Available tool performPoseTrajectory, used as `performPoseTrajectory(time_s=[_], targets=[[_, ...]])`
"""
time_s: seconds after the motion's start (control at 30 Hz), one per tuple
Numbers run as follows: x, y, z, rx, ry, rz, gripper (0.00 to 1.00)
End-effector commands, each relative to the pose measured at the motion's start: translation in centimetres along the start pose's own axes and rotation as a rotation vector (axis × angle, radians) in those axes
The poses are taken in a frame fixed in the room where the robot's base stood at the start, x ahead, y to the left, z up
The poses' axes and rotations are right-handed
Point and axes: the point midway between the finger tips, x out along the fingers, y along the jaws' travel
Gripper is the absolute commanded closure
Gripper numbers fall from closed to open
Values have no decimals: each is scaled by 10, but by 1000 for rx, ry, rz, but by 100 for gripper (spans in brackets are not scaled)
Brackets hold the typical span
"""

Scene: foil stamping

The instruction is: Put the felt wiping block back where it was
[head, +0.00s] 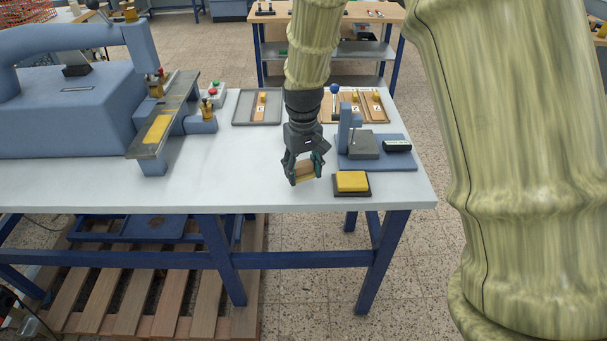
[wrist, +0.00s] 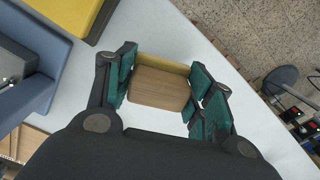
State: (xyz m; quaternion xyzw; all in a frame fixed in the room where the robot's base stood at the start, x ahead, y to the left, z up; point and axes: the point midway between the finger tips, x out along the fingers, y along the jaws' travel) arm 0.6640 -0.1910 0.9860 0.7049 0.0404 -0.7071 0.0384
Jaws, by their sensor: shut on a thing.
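The felt wiping block is a small wooden block (wrist: 160,88) with a pale yellow felt layer along one side. My gripper (wrist: 162,92) is shut on it, with the green-padded fingers on its two short ends. In the head view the block (head: 305,170) shows between the fingers of my gripper (head: 304,172), near the front edge of the white table (head: 230,180). I cannot tell whether the block touches the table. A yellow pad in a dark tray (head: 351,183) lies just right of my gripper; it also shows at the wrist view's top left (wrist: 68,18).
A blue stand (head: 375,158) with a grey block and a dark green-black piece is behind the pad. A grey tray (head: 243,118) with a wooden-handled piece and a wooden rack (head: 340,104) are further back. A blue stamping press (head: 60,110) fills the left. The front middle table is clear.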

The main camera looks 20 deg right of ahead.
Motion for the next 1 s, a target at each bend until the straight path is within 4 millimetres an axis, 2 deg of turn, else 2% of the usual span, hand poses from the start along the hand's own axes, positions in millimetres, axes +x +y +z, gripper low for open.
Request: performPoseTrajectory(time_s=[0.17, 0.53, 0.97, 1.0], targets=[[2, 4, -4, 0, 0, 0, 77], [34, 3, -3, -1, 0, 0, 77], [39, 3, -4, 0, 1, 0, 77], [38, 3, -4, 0, 2, 0, 40]])
